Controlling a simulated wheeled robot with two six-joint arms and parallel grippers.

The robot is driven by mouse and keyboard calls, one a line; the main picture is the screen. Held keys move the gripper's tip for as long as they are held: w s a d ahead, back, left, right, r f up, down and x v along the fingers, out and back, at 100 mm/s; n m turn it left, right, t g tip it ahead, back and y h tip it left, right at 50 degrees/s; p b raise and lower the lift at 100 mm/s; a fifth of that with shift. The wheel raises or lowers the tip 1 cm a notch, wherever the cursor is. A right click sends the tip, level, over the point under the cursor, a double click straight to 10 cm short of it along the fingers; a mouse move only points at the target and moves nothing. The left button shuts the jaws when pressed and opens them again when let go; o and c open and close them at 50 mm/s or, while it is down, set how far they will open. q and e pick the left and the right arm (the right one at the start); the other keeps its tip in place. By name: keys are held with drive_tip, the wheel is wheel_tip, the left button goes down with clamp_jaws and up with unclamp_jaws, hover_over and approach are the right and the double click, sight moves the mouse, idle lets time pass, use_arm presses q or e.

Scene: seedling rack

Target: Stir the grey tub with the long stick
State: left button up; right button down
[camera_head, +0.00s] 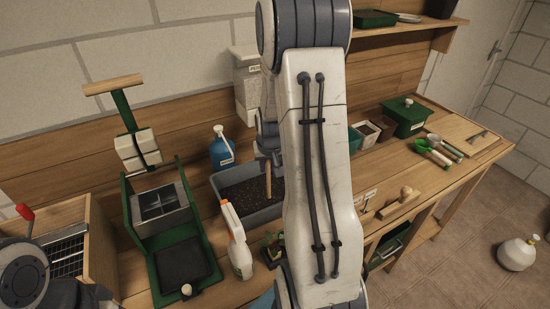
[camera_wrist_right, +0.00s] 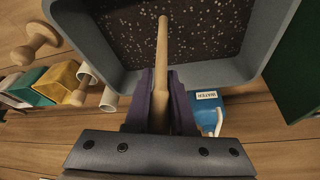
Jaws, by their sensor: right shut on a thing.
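The grey tub (camera_head: 262,217) stands on the bench, filled with dark speckled soil; its grey wall also shows in the right wrist view (camera_wrist_right: 92,48). My right gripper (camera_head: 268,146) is above the tub and shut on the long wooden stick (camera_head: 268,182). In the right wrist view the stick (camera_wrist_right: 162,50) runs from between the fingers (camera_wrist_right: 160,95) toward the soil. Its lower end appears to be at the soil inside the tub; I cannot tell how deep. My right arm hides the tub's right part. My left gripper is not in view.
A green press-like stand (camera_head: 145,240) is to the left. Small pots (camera_head: 366,133) and a green box (camera_head: 404,118) are to the right.

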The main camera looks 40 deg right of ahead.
drive_tip(key=shift+s+a+b, duration=0.3)
drive_tip(key=shift+a, duration=0.4)
drive_tip(key=shift+r, duration=0.15)
wheel_tip(320, 180, up, 15)
drive_tip(key=p, duration=1.3)
drive_tip(key=shift+d, duration=0.1)
